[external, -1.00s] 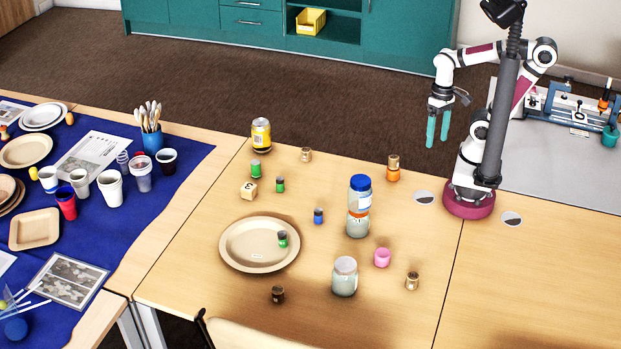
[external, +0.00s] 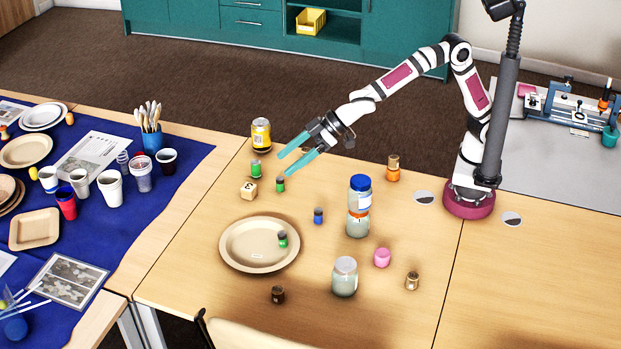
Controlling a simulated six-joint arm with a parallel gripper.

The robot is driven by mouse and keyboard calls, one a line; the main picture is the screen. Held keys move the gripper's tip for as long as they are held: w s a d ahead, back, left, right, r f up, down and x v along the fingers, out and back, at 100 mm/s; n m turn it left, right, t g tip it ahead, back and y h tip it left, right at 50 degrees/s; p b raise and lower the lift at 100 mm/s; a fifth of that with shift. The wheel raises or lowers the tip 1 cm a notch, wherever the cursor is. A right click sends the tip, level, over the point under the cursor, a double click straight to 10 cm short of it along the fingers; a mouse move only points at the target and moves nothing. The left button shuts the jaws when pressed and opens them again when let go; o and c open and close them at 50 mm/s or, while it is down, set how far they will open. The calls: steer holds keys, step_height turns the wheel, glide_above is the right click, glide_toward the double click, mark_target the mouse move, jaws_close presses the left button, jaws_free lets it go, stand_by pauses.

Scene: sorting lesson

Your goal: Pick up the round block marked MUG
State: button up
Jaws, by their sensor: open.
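Several small round blocks stand on the wooden table; no lettering on them is readable, so I cannot tell which is marked MUG. They include a larger green one (external: 256,169), a smaller green one (external: 280,184), a blue one (external: 318,216), a pink one (external: 382,258), a dark brown one (external: 278,295), a tan one (external: 412,281) and an orange one (external: 393,168). A green one (external: 283,239) rests on the beige plate (external: 235,255). My gripper (external: 285,165) is open and empty, with its teal fingers near the two green blocks at the back left. A tan block behind the gripper is mostly hidden.
A yellow can (external: 261,135) and a light cube (external: 248,191) stand near the gripper. A blue-lidded jar (external: 358,205) and a pale-lidded jar (external: 345,277) stand near the middle. The blue cloth (external: 185,180) at left holds cups and plates. The table's right side is mostly clear.

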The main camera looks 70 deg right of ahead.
steer(key=s+a+f+n+g+y, duration=0.1)
steer(key=s+a+f+n+y, duration=0.15)
steer(key=a, duration=0.55)
steer(key=s+a+f+n+g+y, duration=0.15)
steer(key=s+a, duration=0.25)
steer(key=a, duration=0.4)
glide_toward(276, 294)
steer(key=shift+t, duration=0.45)
steer(key=a+f, duration=0.1)
steer(key=w+a+f, duration=0.1)
steer(key=a+f, duration=0.1)
steer(key=f, duration=0.1)
steer(key=shift+w+a, duration=0.3)
steer(key=shift+w, duration=0.1)
steer(key=x, duration=0.5)
steer(key=shift+r, duration=0.15)
jaws_close()
